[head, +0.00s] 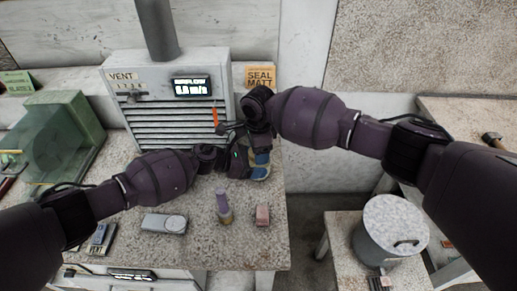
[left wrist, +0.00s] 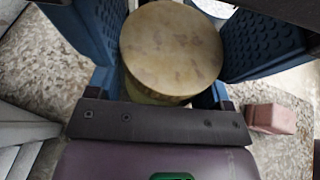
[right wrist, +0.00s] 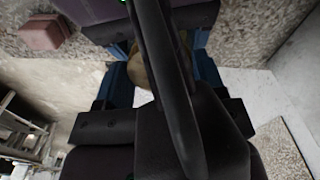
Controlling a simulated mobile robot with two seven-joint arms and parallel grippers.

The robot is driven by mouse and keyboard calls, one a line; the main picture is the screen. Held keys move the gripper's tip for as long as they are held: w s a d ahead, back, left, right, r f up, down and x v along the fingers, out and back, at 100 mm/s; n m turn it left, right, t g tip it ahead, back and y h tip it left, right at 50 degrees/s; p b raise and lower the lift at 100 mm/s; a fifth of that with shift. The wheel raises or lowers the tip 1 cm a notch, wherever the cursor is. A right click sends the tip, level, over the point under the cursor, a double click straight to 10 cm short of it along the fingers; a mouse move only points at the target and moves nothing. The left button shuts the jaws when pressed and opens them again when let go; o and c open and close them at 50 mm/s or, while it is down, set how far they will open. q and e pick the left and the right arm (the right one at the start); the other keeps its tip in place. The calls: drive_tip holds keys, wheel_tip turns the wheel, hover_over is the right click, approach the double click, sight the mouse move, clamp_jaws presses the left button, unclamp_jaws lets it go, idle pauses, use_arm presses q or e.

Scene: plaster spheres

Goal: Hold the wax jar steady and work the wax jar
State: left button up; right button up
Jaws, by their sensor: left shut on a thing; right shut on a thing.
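The wax jar (left wrist: 172,48) shows in the left wrist view as a round, mottled tan lid seen face on, with a yellowish body under it. My left gripper (left wrist: 172,60) has its blue ribbed fingers on both sides of it and is shut on it. In the right wrist view only a tan edge of the jar (right wrist: 137,70) shows; a black link hides the rest. My right gripper (right wrist: 160,68) is shut on the jar too, its blue fingers either side. In the head view both grippers meet near the bench's right edge, mostly hiding the jar.
The vent box (head: 165,100) stands behind the grippers. A purple-topped bottle (head: 223,205), a pink block (head: 263,215) and a grey device (head: 164,223) lie in front. A green glass-sided case (head: 60,145) is at left. A lidded grey bin (head: 392,230) stands right, past a gap.

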idle(0.3)
drive_tip(key=o, duration=1)
drive_tip(key=shift+r, duration=0.1)
